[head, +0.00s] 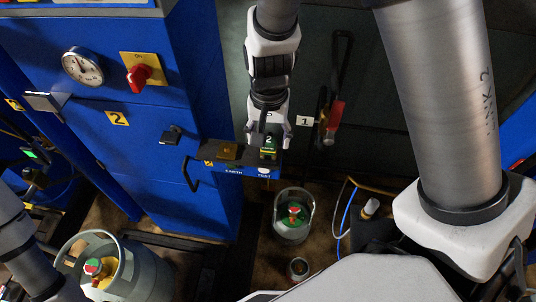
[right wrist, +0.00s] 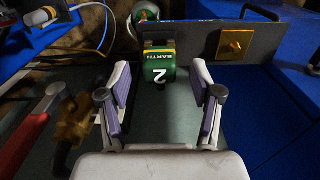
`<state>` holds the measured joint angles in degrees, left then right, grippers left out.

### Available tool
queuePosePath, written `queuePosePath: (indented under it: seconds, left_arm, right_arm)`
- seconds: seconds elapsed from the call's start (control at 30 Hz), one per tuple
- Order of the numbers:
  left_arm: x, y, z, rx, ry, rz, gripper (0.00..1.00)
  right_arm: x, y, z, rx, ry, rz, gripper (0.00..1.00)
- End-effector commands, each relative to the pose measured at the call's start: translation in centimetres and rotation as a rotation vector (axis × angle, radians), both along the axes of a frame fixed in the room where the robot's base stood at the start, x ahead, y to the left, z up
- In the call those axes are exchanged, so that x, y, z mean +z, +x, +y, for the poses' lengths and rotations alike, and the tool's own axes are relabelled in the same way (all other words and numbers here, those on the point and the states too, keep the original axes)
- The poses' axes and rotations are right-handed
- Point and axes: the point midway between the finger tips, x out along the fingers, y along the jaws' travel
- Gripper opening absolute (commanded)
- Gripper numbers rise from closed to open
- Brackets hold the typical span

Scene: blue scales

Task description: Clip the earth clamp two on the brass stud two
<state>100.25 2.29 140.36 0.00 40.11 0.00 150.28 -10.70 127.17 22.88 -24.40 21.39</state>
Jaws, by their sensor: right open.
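The earth clamp two (head: 268,147) is a green block with a white 2, a yellow band and a dark top. It sits on the narrow dark shelf of the blue cabinet, and shows in the right wrist view (right wrist: 160,72). My right gripper (head: 269,136) is open and empty at the clamp, its fingers (right wrist: 161,88) to either side with gaps. How deep the clamp lies between them I cannot tell. The brass stud two (head: 228,151) is a square brass plate with a central knob, left of the clamp in the head view and right of it in the right wrist view (right wrist: 236,45).
The blue cabinet (head: 215,205) carries a gauge (head: 82,66), a red knob (head: 139,76) and a black handle. A red-handled valve (head: 333,114) is right of my gripper. A gas bottle (head: 140,272) and a smaller canister (head: 294,217) stand on the floor below.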

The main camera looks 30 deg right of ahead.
Motion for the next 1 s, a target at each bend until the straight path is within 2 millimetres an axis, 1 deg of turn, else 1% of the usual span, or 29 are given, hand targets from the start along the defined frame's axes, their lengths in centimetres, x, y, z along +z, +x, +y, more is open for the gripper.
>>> queuePosePath:
  seconds: [0.03,0.1,0.2,0.3,0.87,1.0]
  left_arm:
    - [-1.2,0.0,0.0,0.000,0.000,0.001,0.56]
    - [-1.7,0.0,0.0,0.000,0.000,0.000,0.56]
    - [-2.4,0.0,0.0,0.000,0.000,0.000,0.56]
    - [-2.8,0.0,0.0,0.000,0.000,0.000,0.56]
    - [-2.7,0.0,0.0,0.000,0.000,0.000,0.56]
    - [-2.4,0.0,0.0,0.000,0.000,0.000,0.56]
  right_arm:
    - [-1.4,0.0,0.0,0.000,0.000,0.001,0.65]
    - [-2.3,0.0,0.0,0.001,0.000,0.002,0.65]
    - [-3.5,0.0,0.0,-0.001,0.001,0.001,0.65]
    - [-4.1,0.0,0.0,0.000,0.001,0.001,0.65]
    - [-4.1,0.0,0.0,0.001,0.000,0.000,0.65]
    - [-4.0,0.0,0.0,0.001,0.001,0.001,0.65]
